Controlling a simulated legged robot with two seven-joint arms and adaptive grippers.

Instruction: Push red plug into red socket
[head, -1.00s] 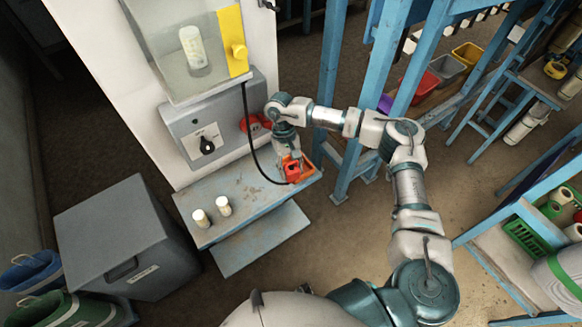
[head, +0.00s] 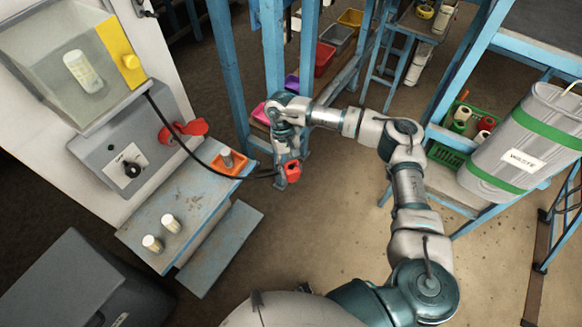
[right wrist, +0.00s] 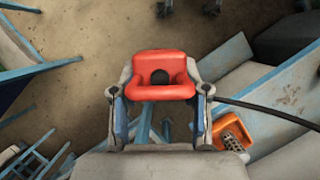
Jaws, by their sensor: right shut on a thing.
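My right gripper (head: 287,158) is shut on the red plug (head: 292,171), right of the small bench and clear of it. In the right wrist view the red plug (right wrist: 160,75) sits between both fingers of the right gripper (right wrist: 159,98), with a dark round opening in its middle. A black cable (head: 216,168) runs from the machine to the plug. The red socket (head: 183,131) is on the grey control panel at the left, up and left of the plug and apart from it. Its details are too small to tell. My left gripper is not in view.
An orange tray (head: 238,172) with a grey peg stands at the bench's (head: 180,195) right end. Two pale cylinders stand farther left on the bench. A blue post (head: 272,75) rises close behind my right arm. The floor (head: 330,225) below the gripper is clear.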

